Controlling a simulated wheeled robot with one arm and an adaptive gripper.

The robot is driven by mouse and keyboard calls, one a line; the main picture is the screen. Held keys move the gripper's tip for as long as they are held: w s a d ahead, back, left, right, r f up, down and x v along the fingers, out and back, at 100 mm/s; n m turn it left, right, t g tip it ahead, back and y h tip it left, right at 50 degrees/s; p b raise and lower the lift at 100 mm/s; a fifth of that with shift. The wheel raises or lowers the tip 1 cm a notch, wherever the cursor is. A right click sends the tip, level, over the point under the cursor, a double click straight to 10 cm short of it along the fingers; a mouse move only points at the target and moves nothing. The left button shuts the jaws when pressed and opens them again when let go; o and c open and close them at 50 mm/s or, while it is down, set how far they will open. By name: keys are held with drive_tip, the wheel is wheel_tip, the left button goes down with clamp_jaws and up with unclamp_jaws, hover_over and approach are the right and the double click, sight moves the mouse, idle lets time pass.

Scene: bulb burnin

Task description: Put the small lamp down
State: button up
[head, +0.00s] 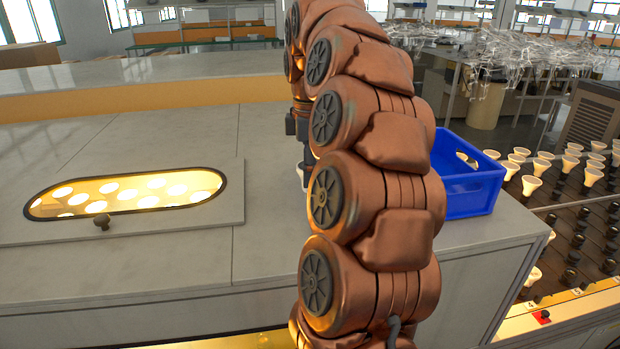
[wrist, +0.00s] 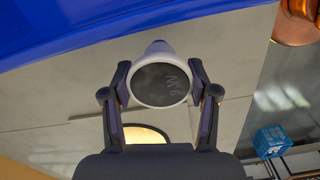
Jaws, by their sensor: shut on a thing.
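The small lamp (wrist: 160,84) is in my gripper (wrist: 163,88) in the wrist view. In the head view my copper arm hides most of the gripper, and only a small pale bit shows at the arm's left edge.
A blue crate (head: 470,192) stands on the bench right of my arm; its blue side (wrist: 70,25) fills the wrist view's upper left. A lit oval window (head: 125,193) with glowing lamps lies left. A rack of white lamps (head: 531,185) stands right. The bench's left front is clear.

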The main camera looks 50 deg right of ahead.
wheel_tip(320, 180, down, 2)
drive_tip(key=shift+s+p, duration=0.1)
drive_tip(key=shift+p, duration=0.4)
drive_tip(key=shift+f, duration=0.35)
drive_tip(key=shift+f, duration=0.15)
drive_tip(key=o, duration=1.3)
drive_tip(key=shift+r, duration=0.3)
drive_tip(key=shift+r+b, duration=0.75)
drive_tip(key=shift+r, duration=1.35)
wheel_tip(320, 180, up, 3)
drive_tip(key=shift+r+p, duration=0.1)
drive_tip(key=shift+p, duration=1.15)
